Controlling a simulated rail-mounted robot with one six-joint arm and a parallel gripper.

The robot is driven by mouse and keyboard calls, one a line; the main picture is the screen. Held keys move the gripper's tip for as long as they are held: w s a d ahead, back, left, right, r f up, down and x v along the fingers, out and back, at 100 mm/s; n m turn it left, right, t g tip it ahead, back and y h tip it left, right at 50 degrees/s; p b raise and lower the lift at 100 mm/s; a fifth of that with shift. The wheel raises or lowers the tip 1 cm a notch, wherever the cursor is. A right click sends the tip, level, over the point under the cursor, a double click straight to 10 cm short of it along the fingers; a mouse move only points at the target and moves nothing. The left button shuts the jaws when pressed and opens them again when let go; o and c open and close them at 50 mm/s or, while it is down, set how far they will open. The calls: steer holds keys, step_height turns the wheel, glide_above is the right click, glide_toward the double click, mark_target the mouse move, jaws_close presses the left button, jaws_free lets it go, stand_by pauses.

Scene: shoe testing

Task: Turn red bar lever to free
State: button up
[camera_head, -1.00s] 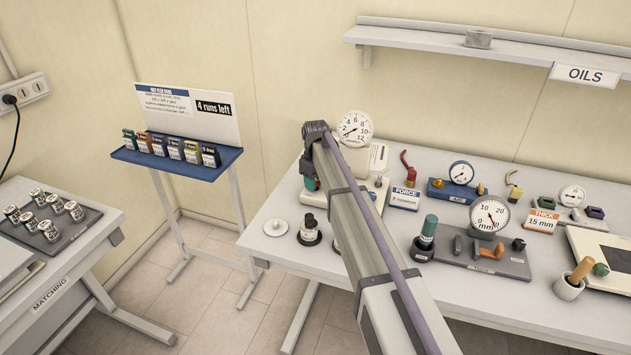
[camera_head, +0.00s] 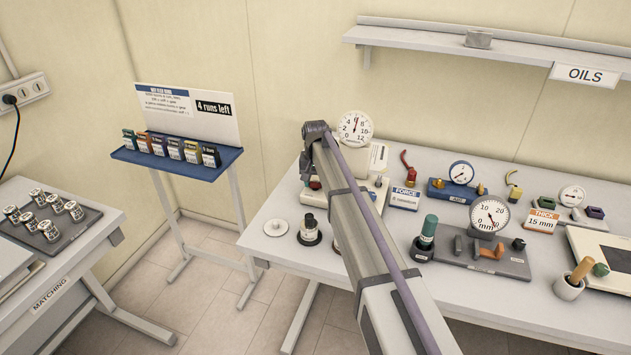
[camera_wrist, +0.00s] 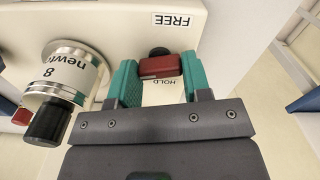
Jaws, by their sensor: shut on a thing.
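In the wrist view the red bar lever (camera_wrist: 160,66) sits between the green fingertips of my gripper (camera_wrist: 157,75), which is shut on it. A black round part shows just beyond the bar. The HOLD label (camera_wrist: 157,86) is on the near side of the bar, partly covered, and the FREE label (camera_wrist: 172,19) is farther off. The bar is nearer HOLD than FREE.
A metal cylinder marked newton 8 with a black end (camera_wrist: 65,85) stands close left of my gripper in the wrist view.

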mark_target(316, 182)
steer(key=shift+m, duration=1.3)
steer(key=o, duration=0.9)
steer(key=shift+r, duration=0.1)
step_height(316, 182, up, 11)
steer(key=p, duration=1)
steer(key=shift+f+p, duration=0.2)
steer(key=shift+p, duration=0.2)
